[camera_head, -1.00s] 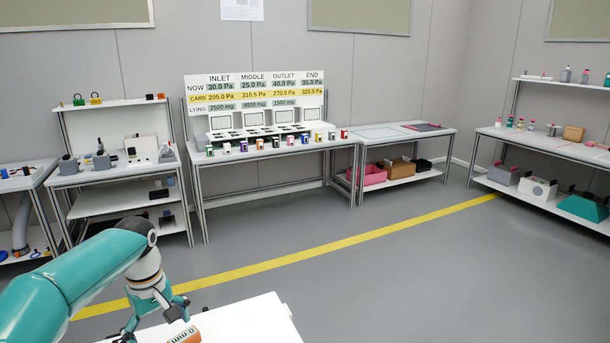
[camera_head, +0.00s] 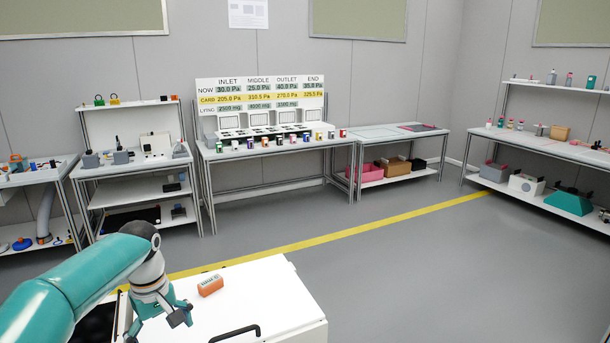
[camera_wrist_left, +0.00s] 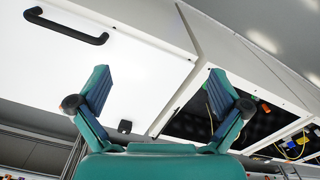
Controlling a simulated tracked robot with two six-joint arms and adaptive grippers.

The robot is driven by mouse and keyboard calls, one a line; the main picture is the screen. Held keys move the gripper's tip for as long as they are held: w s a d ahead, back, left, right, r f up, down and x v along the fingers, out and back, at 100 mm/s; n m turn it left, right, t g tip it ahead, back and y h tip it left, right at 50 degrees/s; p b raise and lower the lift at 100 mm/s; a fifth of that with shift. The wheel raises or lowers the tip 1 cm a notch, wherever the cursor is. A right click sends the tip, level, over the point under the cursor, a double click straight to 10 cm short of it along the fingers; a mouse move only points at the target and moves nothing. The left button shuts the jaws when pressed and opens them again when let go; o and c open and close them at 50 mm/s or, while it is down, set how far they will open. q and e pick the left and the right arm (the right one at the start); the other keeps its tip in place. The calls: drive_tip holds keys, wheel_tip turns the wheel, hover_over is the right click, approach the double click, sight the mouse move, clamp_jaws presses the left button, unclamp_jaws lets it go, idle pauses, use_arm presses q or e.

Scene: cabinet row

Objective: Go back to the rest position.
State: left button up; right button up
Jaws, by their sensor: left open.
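My left gripper (camera_head: 160,322) is low in the head view, over the left end of a white cabinet top (camera_head: 255,310). In the left wrist view its two fingers (camera_wrist_left: 160,78) are spread wide with nothing between them. An orange block (camera_head: 210,285) with a pale label lies on the cabinet top, to the right of the gripper and apart from it. My right gripper is not in view.
A black handle (camera_head: 235,332) is on the white cabinet; a handle (camera_wrist_left: 66,26) also shows in the wrist view. A dark open compartment (camera_wrist_left: 190,118) lies beside the white panel. A bench with several small canisters (camera_head: 278,140) stands beyond; grey floor (camera_head: 400,260) is clear.

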use_arm(q)
drive_tip(key=s+d+f+m+g+h, duration=0.1)
drive_tip(key=s+d+f+g, duration=0.15)
drive_tip(key=s+f, duration=0.55)
drive_tip(key=s+d+f+m+g, duration=0.1)
drive_tip(key=s+d+f+g, duration=0.2)
drive_tip(key=f, duration=0.9)
drive_tip(key=s+d+f+m+t+h, duration=0.1)
drive_tip(key=s+d+f+m+t, duration=0.1)
drive_tip(key=s+d+f, duration=0.3)
drive_tip(key=s+d+f+m+t+h, duration=0.2)
drive_tip(key=s+d+f, duration=0.4)
drive_tip(key=s, duration=0.5)
drive_tip(key=shift+s+f+m+t+p, duration=0.15)
drive_tip(key=shift+f+m+t+p, duration=0.3)
drive_tip(key=shift+m+t, duration=0.45)
